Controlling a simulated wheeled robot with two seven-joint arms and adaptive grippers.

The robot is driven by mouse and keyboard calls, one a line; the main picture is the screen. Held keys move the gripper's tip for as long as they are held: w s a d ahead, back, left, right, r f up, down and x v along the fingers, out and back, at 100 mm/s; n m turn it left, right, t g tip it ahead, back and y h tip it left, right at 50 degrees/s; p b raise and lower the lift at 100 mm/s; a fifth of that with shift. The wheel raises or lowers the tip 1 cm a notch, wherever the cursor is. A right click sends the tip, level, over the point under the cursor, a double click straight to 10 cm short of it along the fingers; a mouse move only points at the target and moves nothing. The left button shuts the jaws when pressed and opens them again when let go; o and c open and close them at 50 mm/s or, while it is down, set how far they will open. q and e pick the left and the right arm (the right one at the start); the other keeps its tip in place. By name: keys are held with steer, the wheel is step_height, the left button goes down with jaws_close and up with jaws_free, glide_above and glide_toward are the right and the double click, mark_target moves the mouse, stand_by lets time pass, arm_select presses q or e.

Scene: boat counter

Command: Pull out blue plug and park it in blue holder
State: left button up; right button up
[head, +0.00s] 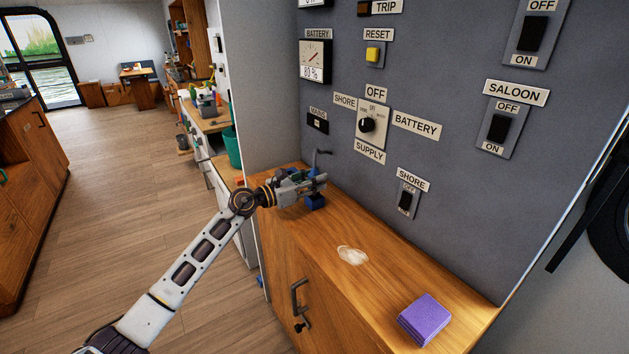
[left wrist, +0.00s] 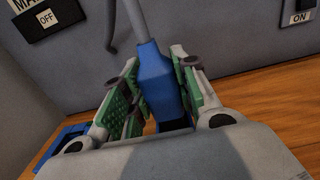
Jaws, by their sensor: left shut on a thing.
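The blue plug (left wrist: 153,75) is upright, with a grey cable (left wrist: 137,18) rising from its top. My left gripper (head: 318,182) is shut on it, and the green finger pads lie on both sides of it in the left wrist view. A blue piece (head: 315,202) shows just under the fingertips in the head view; I cannot tell whether it is the plug's lower part or something beneath it. A blue rim (left wrist: 62,142), apparently the holder, is on the counter at the left of the left wrist view, partly hidden by a finger. My right gripper is not in view.
The wooden counter (head: 385,267) runs along a grey switch panel (head: 440,210). A grey hooked piece (head: 320,157) sticks out from the wall near the gripper.

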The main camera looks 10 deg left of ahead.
arm_select(q)
steer(key=shift+f+b, duration=0.85)
steer(key=shift+f, duration=0.15)
stand_by(0.3)
steer(key=o, duration=1.1)
steer(key=shift+s+a, duration=0.1)
steer(key=shift+a, duration=0.05)
steer(key=shift+v, duration=5.15)
steer(key=shift+s+a+r, duration=0.1)
steer(key=shift+s+a, duration=0.35)
steer(key=shift+s, duration=0.05)
